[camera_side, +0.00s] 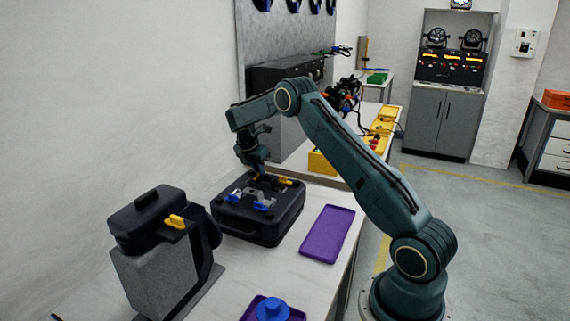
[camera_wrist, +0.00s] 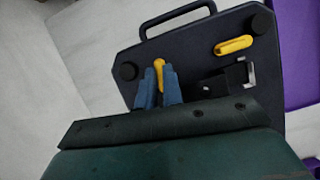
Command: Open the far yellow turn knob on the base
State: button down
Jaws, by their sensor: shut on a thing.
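The base is a flat black case (camera_side: 248,228) with a carry handle, lying on the bench; its top also shows in the wrist view (camera_wrist: 199,57). One yellow turn knob (camera_wrist: 159,70) sits between my two blue-grey fingertips, close to a round black foot. My gripper (camera_wrist: 159,84) is shut on this knob, pointing down at the base; in the side view, my gripper (camera_side: 257,172) covers most of it. The other yellow turn knob (camera_wrist: 233,45) is free, lying slightly slanted at the right; it also shows in the side view (camera_side: 286,181).
Blue-handled parts (camera_side: 262,205) stand on the base's near half. A purple tray (camera_side: 328,233) lies right of the base. A second purple tray (camera_side: 295,314) holds a blue round piece (camera_side: 272,309). A black unit (camera_side: 150,217) on a grey stand is at the left.

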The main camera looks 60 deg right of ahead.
jog(key=shift+w+d+m+g, duration=0.15)
jog(key=shift+m+g, duration=0.55)
jog(key=shift+m, duration=1.3)
jog(key=shift+m+y, duration=0.3)
jog(key=c, duration=1.5)
grip_release()
jog(key=shift+c, duration=0.2)
jog(key=shift+n, duration=0.4)
